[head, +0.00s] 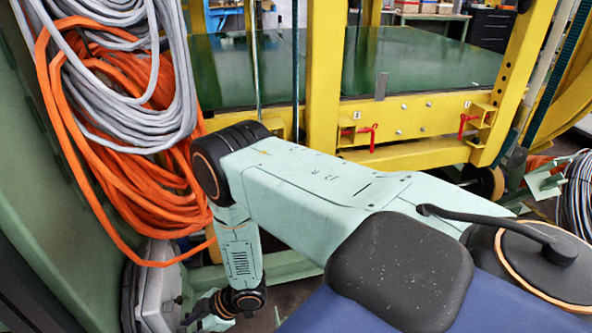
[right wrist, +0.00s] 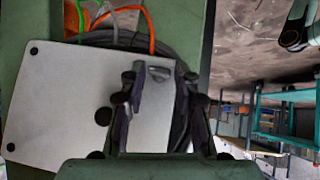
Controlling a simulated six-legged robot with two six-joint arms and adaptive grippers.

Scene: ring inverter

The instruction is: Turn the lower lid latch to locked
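A grey box (head: 157,290) stands low at the left in the head view, partly cut off by the picture edge. Its flat light-grey lid (right wrist: 70,95) fills the left of the right wrist view, with dark round fasteners near its corners. A small grey oblong tab, which looks like a latch (right wrist: 158,73), is at the lid's edge. My right gripper (right wrist: 162,80) is open, its two dark fingers on either side of this tab in the picture; I cannot tell whether they touch it. The right gripper (head: 203,308) is small beside the box in the head view. My left gripper is out of view.
Orange cables (head: 105,150) and grey cables (head: 130,100) hang above the box. A yellow frame (head: 322,70) with red handles stands behind my arm. Green and orange wires (right wrist: 115,12) run past the lid's edge.

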